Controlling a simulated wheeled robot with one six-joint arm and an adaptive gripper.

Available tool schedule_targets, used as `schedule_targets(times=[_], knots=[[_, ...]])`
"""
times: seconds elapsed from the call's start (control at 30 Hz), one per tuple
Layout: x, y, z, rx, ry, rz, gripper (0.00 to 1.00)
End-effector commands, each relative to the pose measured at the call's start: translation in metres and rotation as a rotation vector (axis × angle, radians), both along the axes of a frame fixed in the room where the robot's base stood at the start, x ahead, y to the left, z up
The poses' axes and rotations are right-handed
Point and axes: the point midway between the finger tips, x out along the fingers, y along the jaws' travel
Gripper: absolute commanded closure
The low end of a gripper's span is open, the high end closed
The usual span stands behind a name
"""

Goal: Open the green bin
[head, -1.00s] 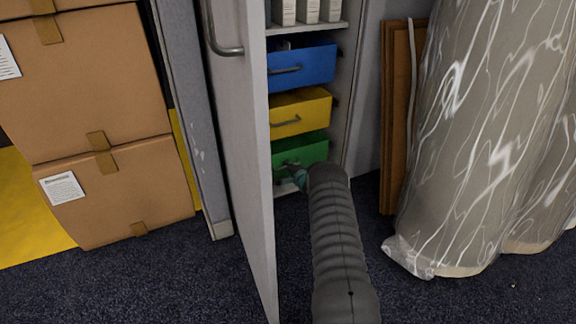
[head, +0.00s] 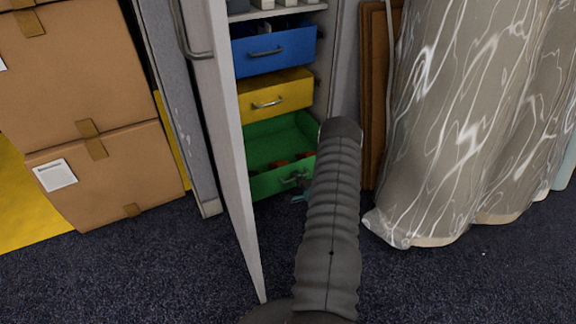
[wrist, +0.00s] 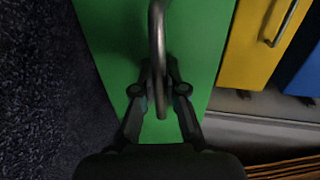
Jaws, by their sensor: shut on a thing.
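The green bin (head: 272,184) is the lowest drawer in the cabinet. It stands pulled out, and its inside shows with some reddish-brown things in it. Its front panel also fills the middle of the wrist view (wrist: 205,50). The metal handle (wrist: 157,35) runs down between my fingers. My gripper (wrist: 159,100) is shut on this handle, close to the green front. In the head view my gripper (head: 302,190) is mostly hidden behind my arm, at the right of the bin's front.
A yellow bin (head: 285,90) and a blue bin (head: 290,48) sit above the green one. The open cabinet door (head: 228,150) stands at the left of my arm. Cardboard boxes (head: 110,170) are at the left. Plastic-wrapped rolls (head: 440,140) stand at the right.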

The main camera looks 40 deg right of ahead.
Motion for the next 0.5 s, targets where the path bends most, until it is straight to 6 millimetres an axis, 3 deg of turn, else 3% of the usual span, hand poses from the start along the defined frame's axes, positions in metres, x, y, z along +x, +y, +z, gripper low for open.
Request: schedule_targets(times=[0.2, 0.5], knots=[[-0.027, 0.008, 0.001, 0.001, 0.000, 0.006, 1.00], [-0.039, 0.011, 0.000, -0.001, -0.001, 0.008, 1.00]])
